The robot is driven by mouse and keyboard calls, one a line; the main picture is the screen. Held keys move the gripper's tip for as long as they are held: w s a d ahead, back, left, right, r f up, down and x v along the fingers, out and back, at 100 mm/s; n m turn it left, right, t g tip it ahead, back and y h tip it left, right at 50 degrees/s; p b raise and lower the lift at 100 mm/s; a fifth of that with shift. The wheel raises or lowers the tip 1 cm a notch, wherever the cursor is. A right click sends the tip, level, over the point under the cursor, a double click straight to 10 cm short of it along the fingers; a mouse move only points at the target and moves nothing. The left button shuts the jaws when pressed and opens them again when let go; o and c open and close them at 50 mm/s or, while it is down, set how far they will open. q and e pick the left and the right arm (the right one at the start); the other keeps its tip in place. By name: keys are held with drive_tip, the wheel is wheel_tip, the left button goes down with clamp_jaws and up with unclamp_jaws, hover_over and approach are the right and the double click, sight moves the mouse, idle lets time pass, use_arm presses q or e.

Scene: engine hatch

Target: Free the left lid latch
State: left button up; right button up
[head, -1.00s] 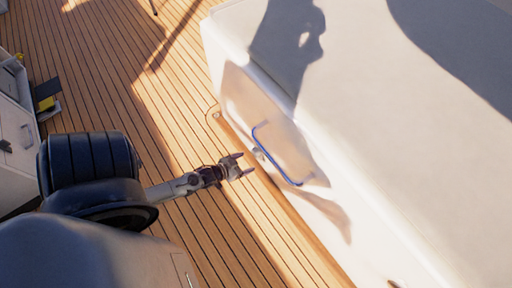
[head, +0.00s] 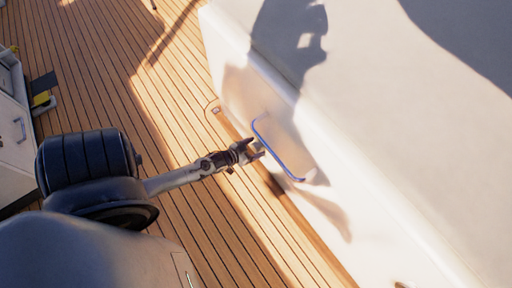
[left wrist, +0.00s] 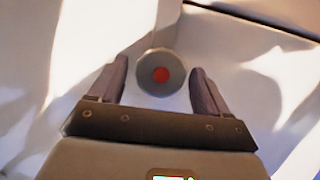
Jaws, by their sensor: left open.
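The left lid latch shows in the left wrist view as a round grey knob with a red centre (left wrist: 160,75). It sits on the white side of the hatch box (head: 300,112). In the left wrist view the two fingers of my left gripper (left wrist: 160,84) stand on either side of the knob, with a gap visible on each side. In the head view the gripper hides most of the latch. My right gripper is not in view.
The planked wooden deck (head: 110,60) is clear around the arm. A white cabinet (head: 15,130) stands at the far left, with a dark and yellow item (head: 42,92) beside it.

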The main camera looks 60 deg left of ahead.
use_arm(q)
drive_tip(key=shift+w+f, duration=0.2)
drive_tip(key=shift+w, duration=0.3)
drive_tip(key=shift+c, duration=0.3)
drive_tip(key=c, duration=0.9)
drive_tip(key=shift+a, duration=0.1)
drive_tip(key=shift+c, duration=0.2)
